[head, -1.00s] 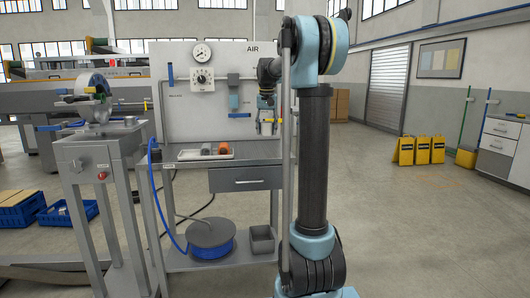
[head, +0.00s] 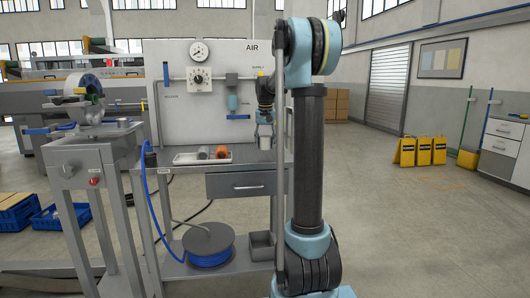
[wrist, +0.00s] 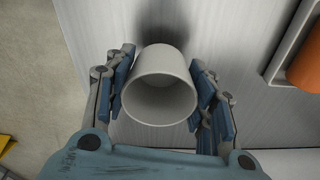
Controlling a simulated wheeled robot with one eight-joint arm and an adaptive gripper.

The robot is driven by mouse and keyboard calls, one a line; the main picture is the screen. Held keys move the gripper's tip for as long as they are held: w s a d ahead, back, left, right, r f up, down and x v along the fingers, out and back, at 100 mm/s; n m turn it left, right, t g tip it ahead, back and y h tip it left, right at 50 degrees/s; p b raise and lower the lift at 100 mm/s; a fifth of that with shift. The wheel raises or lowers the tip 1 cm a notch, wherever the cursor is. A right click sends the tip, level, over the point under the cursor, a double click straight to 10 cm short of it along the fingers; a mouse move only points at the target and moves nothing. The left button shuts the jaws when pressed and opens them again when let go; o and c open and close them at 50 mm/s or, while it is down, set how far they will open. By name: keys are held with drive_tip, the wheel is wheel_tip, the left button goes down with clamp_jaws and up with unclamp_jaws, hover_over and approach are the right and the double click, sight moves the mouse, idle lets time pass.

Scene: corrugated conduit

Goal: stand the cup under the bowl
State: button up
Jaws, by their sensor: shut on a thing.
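My gripper (head: 265,116) is shut on the pale cup (head: 264,143), with one blue-grey finger on each side of it. In the wrist view the cup (wrist: 160,70) sits between the fingers of my gripper (wrist: 161,85), its open mouth facing the camera. In the head view it is roughly upright, low over the right part of the bench top; I cannot tell whether its base touches. The bowl (head: 232,102) hangs under the blue-grey unit on the panel, left of the cup. A blue handle sits just below the bowl.
A tray (head: 183,161) with a grey cylinder (head: 203,153) and an orange cylinder (head: 222,152) lies on the bench left of the cup. The panel (head: 175,120) stands behind. The bench top (head: 250,157) between tray and cup looks clear.

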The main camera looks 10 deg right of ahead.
sight(265, 149)
drive_tip(key=shift+f, duration=1.75)
drive_tip(key=o, duration=1.1)
drive_tip(key=shift+c, duration=0.2)
wheel_tip(265, 149, up, 12)
drive_tip(key=s, duration=0.1)
drive_tip(key=shift+s+a, duration=0.15)
drive_tip(key=shift+s, duration=0.15)
